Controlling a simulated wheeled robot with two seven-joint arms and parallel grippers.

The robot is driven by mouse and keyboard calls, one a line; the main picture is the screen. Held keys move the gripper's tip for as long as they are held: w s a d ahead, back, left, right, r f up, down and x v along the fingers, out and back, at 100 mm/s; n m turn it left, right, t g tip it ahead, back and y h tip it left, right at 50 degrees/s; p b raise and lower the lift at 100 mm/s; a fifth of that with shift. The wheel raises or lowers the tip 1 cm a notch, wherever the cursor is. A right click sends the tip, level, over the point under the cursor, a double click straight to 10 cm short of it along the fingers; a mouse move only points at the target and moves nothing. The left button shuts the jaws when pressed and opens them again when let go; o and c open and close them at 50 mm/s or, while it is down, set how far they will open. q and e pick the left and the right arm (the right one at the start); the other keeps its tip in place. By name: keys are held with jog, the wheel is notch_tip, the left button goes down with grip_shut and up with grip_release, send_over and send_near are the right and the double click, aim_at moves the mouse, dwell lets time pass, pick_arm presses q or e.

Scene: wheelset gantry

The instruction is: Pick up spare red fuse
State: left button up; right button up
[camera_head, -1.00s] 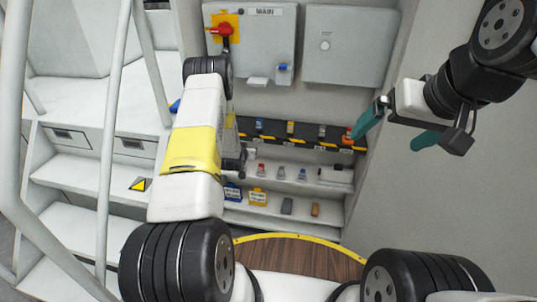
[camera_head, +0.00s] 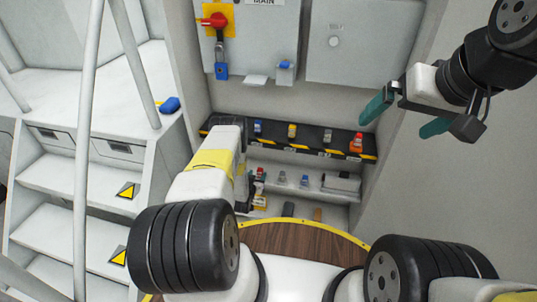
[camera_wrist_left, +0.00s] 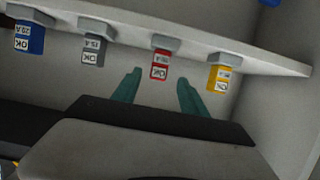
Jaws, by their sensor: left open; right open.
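The red fuse (camera_wrist_left: 160,66), with a white label, shows upside down in the left wrist view, in a row between a grey fuse (camera_wrist_left: 93,48) and a yellow fuse (camera_wrist_left: 218,77). In the head view the red fuse (camera_head: 260,172) is on the middle shelf, just right of my left arm. My left gripper (camera_wrist_left: 160,76) is open. Its two teal fingers point at the red fuse, one to each side of it in the picture; contact cannot be told. In the head view these fingers are hidden. My right gripper (camera_head: 402,118) is open and empty, high at the right.
A blue fuse (camera_wrist_left: 29,38) is at the row's left end in the wrist view. A black shelf (camera_head: 275,136) with several coloured items runs above the middle shelf. A wall cabinet with a red switch (camera_head: 214,20) is above. Steps and rails stand at the left.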

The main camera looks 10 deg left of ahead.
aim_at(259, 173)
pick_arm(q)
jog(key=shift+x, duration=2.7)
jog(key=shift+s+d+f, duration=0.15)
grip_shut()
